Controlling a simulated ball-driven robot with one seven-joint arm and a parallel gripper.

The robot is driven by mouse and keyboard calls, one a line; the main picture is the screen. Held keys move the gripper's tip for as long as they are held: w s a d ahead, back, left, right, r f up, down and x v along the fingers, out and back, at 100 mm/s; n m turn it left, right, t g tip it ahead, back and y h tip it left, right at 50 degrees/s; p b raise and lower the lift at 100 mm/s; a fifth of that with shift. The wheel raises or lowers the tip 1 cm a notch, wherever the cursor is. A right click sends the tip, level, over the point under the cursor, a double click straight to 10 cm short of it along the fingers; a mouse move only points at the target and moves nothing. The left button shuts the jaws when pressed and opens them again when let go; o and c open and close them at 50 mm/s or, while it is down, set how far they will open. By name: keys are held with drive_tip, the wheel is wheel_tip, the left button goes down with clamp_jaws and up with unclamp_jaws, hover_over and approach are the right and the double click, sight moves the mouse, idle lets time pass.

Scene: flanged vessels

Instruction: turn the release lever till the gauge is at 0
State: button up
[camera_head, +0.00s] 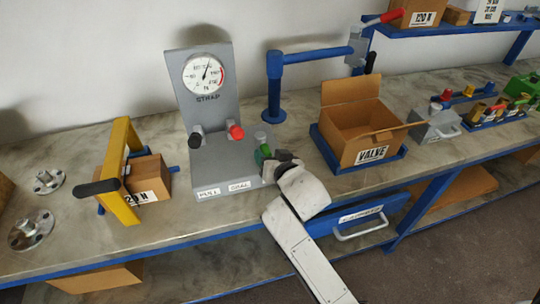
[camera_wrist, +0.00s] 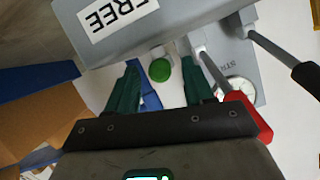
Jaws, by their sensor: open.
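The round white gauge (camera_head: 203,73) is on the upright grey panel marked STRAP (camera_head: 208,112). Its needle points up and slightly right; the figures are too small to read surely. A red-ended lever (camera_head: 236,132) and a black-ended lever (camera_head: 196,140) stand on the grey base (camera_head: 222,170). The wrist view shows the red handle (camera_wrist: 250,121), black handle (camera_wrist: 305,76) and part of the gauge (camera_wrist: 236,90). My gripper (camera_head: 267,155) is open beside the base's right side. In the wrist view, a round green knob (camera_wrist: 160,70) appears between its fingers; contact is unclear. Which lever is the release is unclear.
A yellow frame with a black handle (camera_head: 123,165) stands left. An open cardboard box (camera_head: 357,128) is right of my gripper, with a blue post and arm (camera_head: 275,85) behind. A blue drawer (camera_head: 360,212) is below the bench edge.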

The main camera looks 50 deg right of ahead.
clamp_jaws()
idle(0.5)
